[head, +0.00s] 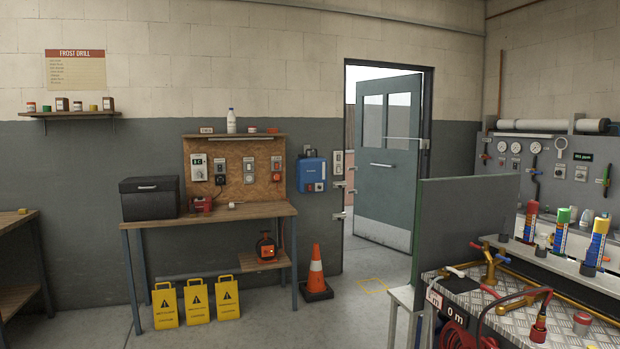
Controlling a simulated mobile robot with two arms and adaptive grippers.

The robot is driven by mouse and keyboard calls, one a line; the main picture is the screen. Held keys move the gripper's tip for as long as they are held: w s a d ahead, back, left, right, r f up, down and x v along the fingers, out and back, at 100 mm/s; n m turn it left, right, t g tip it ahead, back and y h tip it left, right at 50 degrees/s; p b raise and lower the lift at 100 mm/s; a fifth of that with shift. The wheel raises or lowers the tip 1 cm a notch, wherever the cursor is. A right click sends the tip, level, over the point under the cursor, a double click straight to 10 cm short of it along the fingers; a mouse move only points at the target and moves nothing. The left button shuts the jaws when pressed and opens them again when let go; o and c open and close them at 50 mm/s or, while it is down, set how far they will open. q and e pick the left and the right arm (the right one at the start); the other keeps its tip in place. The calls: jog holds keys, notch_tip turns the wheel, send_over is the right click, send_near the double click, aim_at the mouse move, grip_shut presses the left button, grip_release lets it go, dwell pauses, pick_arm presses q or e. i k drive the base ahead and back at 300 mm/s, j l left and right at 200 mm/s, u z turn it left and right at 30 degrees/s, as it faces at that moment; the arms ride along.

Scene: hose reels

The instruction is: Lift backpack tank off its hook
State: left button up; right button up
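A blue box-shaped unit (311,172) hangs on the grey wall between the pegboard and the door frame. It is the only thing in view that looks like the backpack tank. It has dark fittings at its top and small dark and red details near its bottom. Its hook is too small or too hidden to make out. Neither of my grippers shows in the head view, and nothing touches the blue unit.
A workbench (225,214) with a black box (150,197) stands left of the blue unit. An orange cone (316,272) stands on the floor below it. Yellow signs (195,303) lean under the bench. The door (388,160) is open. A cluttered metal bench (500,300) fills the right foreground.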

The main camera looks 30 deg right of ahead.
aim_at(313, 170)
jog(key=i+l+z, duration=0.2)
jog(key=i+z, duration=0.2)
jog(key=i, duration=0.25)
jog(key=i+l+z, duration=0.1)
jog(key=i+z, duration=0.25)
jog(key=i, duration=3.65)
